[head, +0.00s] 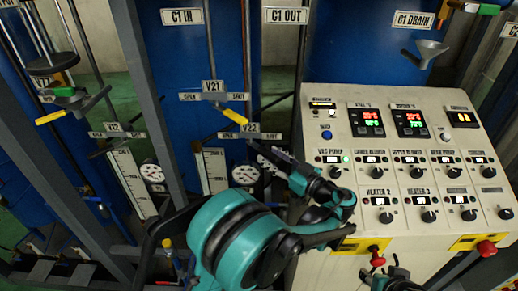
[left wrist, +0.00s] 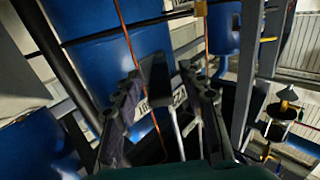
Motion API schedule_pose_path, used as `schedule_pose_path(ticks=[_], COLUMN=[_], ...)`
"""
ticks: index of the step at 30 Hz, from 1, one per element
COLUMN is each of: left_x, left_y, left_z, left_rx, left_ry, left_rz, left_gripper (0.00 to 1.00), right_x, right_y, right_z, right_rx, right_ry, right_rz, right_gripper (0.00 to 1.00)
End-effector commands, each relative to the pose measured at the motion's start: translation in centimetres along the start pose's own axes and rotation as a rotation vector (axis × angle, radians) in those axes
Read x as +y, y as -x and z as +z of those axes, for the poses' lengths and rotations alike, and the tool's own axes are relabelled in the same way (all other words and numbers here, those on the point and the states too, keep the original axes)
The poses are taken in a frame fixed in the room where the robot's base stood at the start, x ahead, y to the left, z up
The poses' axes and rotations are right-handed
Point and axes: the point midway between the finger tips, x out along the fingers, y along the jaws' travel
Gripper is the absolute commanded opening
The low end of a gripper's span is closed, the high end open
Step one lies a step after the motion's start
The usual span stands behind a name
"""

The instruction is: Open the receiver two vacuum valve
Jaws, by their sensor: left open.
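The valve labelled V21 (head: 212,87) has a yellow lever (head: 235,116) that slants down to the right. Just below it is the V22 label (head: 250,128) with its marked plate. My left gripper (head: 262,151) is open just below the V22 plate, and its fingers hide most of what is there. In the left wrist view, the two dark fingers of the left gripper (left wrist: 165,95) stand apart, with a lettered plate (left wrist: 180,98) and pale rods between or behind them. I cannot tell whether they touch anything. A dark gripper part, seemingly my right gripper (head: 392,279), shows at the bottom edge.
A control panel (head: 420,190) with knobs and displays stands at the right, close to my left arm. Red knobs (head: 487,249) stick out at its lower edge. Another valve with a yellow lever (head: 50,117) is at the left. Gauges and dark frame posts (head: 150,90) surround the valves.

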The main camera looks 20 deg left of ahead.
Motion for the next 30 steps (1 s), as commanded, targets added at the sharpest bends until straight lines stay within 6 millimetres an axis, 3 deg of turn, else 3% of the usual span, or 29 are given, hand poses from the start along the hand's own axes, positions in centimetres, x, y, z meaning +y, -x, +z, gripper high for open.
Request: schedule_pose_path(ticks=[3,9,19,20,24,30], left_x=[-0.1,0.0,0.0,0.0,0.0,0.0], left_y=[-2.2,-4.6,-5.1,-5.1,-5.1,-5.1], left_z=[0.0,0.0,0.0,0.0,0.0,0.0], left_rx=[0.000,0.000,0.000,0.000,0.000,0.000], left_ry=[0.000,0.000,0.000,0.000,0.000,0.000], left_rz=[-0.005,-0.002,0.000,0.000,0.000,0.001], left_gripper=[0.41,0.41,0.41,0.39,0.02,0.00], right_x=[0.0,0.0,0.0,0.0,0.0,0.0], right_y=[0.0,0.1,0.1,0.1,0.1,0.1], right_z=[0.0,-0.1,-0.1,-0.1,-0.1,-0.1], right_rx=[0.000,0.000,0.000,0.000,0.000,0.000], right_ry=[0.000,0.000,0.000,0.000,0.000,0.000], right_rz=[0.000,0.000,0.000,0.000,0.000,0.000], right_gripper=[0.40,0.40,0.40,0.40,0.40,0.40])
